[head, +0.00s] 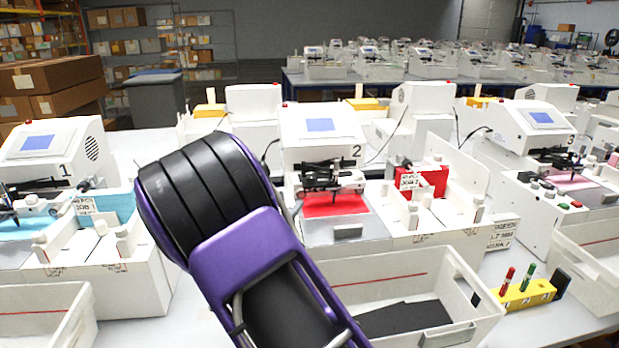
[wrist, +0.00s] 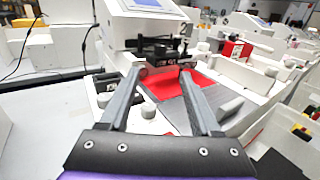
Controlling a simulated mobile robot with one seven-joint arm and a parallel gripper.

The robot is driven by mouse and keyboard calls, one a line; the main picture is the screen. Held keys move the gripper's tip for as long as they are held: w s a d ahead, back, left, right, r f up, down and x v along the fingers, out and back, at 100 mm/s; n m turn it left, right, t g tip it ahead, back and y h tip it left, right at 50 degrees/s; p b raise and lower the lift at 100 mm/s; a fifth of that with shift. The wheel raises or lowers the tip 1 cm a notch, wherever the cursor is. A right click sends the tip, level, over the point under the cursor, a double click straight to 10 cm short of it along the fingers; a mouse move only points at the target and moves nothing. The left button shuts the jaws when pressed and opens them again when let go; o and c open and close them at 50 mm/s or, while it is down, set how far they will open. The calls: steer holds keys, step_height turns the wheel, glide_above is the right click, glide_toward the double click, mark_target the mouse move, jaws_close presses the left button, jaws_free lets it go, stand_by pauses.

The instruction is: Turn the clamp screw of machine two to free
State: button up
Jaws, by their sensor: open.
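Machine two (head: 320,125) is a white plotter with a blue screen and the number 2, at the middle of the head view. It also shows in the wrist view (wrist: 130,22). Its dark pen carriage (head: 325,177) sits above a red sheet (head: 335,204); the carriage also shows in the wrist view (wrist: 160,50). The clamp screw is too small to make out surely on the carriage. My gripper (wrist: 162,74) is open and empty, its fingertips in front of the carriage and red sheet. In the head view my purple and black arm hides the fingers.
Machine one (head: 45,150) stands at left and machine three (head: 530,125) at right. A white bin (head: 400,275) with dark sheets stands in front of machine two. A yellow pen block (head: 527,294) holds red and green pens. Bare table shows left of machine two in the wrist view.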

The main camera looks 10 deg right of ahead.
mark_target(309, 181)
steer(key=x, duration=1.5)
steer(key=shift+w+p, duration=0.15)
steer(key=shift+p, duration=0.25)
steer(key=shift+r, duration=0.1)
jaws_close()
